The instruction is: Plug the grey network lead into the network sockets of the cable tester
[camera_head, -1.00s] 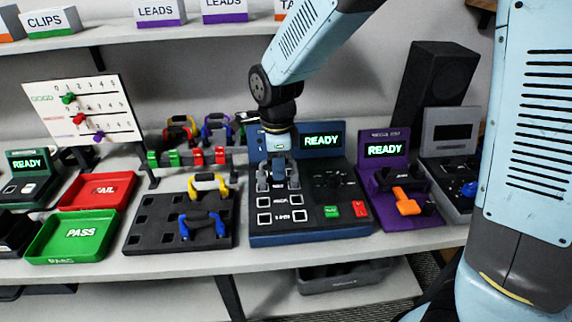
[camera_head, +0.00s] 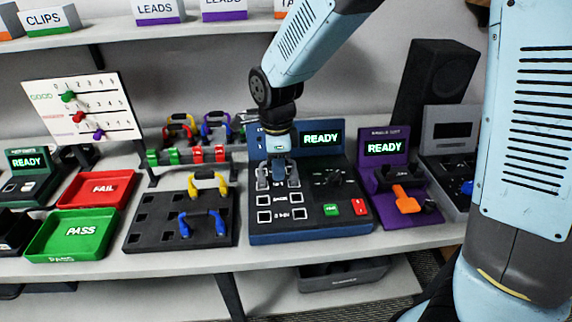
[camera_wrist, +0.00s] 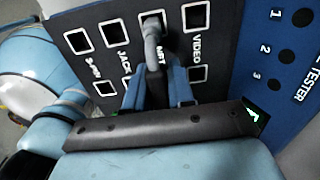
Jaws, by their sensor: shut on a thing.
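The blue cable tester (camera_head: 310,228) stands on the bench with a lit READY screen. My gripper (camera_head: 279,172) is over the upper left of its socket panel, shut on the grey network lead (camera_head: 262,179). In the wrist view, the grey lead (camera_wrist: 152,42) rises between the fingers (camera_wrist: 155,92). Its visible end is at the NET socket (camera_wrist: 152,20), between the JACK and VIDEO columns. I cannot tell how deeply it sits. The lead's other end is hidden by the fingers.
A black rack (camera_head: 150,236) with a yellow and a blue lead stands left of the tester. Red FAIL (camera_head: 98,190) and green PASS (camera_head: 72,234) trays lie further left. A purple tester (camera_head: 385,205) stands close on the right. Several leads hang behind.

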